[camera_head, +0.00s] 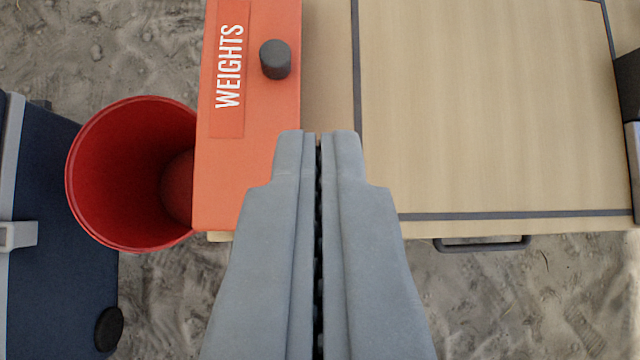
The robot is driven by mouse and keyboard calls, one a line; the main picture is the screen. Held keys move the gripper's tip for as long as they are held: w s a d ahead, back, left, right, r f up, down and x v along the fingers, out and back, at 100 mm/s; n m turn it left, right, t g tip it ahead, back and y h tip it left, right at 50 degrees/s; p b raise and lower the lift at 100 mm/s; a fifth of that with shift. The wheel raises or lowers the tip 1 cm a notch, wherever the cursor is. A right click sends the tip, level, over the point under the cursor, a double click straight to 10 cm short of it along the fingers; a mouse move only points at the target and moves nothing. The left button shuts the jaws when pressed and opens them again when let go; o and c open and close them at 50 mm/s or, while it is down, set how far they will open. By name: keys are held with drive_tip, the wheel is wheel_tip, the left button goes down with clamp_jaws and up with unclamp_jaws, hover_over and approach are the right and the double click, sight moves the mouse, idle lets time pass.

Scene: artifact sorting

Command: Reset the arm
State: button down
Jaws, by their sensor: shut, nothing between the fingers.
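My gripper (318,140) points up the picture from the bottom centre. Its two grey fingers are closed together, with only a thin dark seam between them, and they hold nothing. The fingertips appear over the right edge of an orange panel (240,170) labelled "WEIGHTS" and the wooden table (480,110). I cannot tell their height above these. A small dark grey cylinder (275,60) is on the orange panel, up and left of the fingertips.
A red bucket (95,170) stands left of the orange panel, on sandy ground (530,300). A dark blue case (55,270) is at the far left. A dark object (628,85) is at the table's right edge. The tabletop area inside the grey border is bare.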

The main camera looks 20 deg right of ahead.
drive_tip(key=s+a+r+m+t+h, duration=0.15)
drive_tip(key=s+a+r, duration=0.35)
drive_tip(key=s+r, duration=0.75)
drive_tip(key=s+a+r+m+t+h, duration=0.15)
drive_tip(key=s+a+r, duration=0.45)
drive_tip(key=s+r, duration=0.6)
drive_tip(key=s+a+r+t, duration=0.1)
drive_tip(key=s+a+t, duration=0.1)
drive_tip(key=s, duration=0.8)
drive_tip(key=s+a+r+m+t, duration=0.1)
drive_tip(key=s+a+r+t, duration=0.1)
drive_tip(key=s, duration=0.9)
drive_tip(key=s+a+r+m+t, duration=0.1)
drive_tip(key=s+a, duration=0.1)
drive_tip(key=s, duration=0.8)
drive_tip(key=shift+s+r+t, duration=0.3)
drive_tip(key=shift+t, duration=0.1)
